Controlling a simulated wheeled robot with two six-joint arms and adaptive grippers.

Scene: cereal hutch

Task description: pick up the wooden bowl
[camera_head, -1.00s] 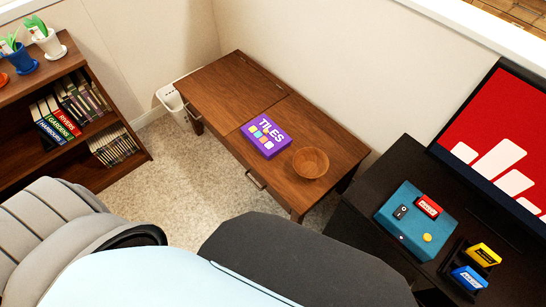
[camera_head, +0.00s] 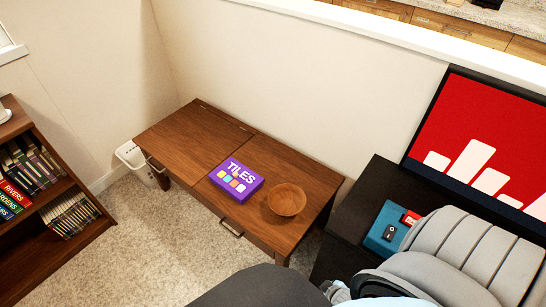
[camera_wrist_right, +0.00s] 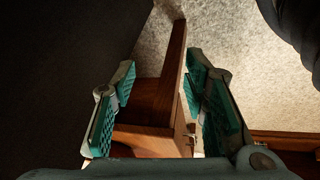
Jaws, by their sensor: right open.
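The wooden bowl (camera_head: 286,199) stands upright on the right part of the brown wooden table (camera_head: 190,137) in the head view. It looks empty. My right gripper (camera_wrist_right: 160,95) shows in the right wrist view with its two green-padded fingers apart and nothing held between them. Beyond and between the fingers is a brown wooden piece of furniture (camera_wrist_right: 158,100), seen at close range; I cannot tell which part it is. The bowl does not show in the wrist view. My left gripper is in neither view.
A purple TILES box (camera_head: 236,180) lies left of the bowl on the table. A black stand (camera_head: 362,212) with a red screen (camera_head: 480,130) and a teal device (camera_head: 384,232) is to the right. A bookshelf (camera_head: 45,205) stands at the left. Pale carpet lies in front.

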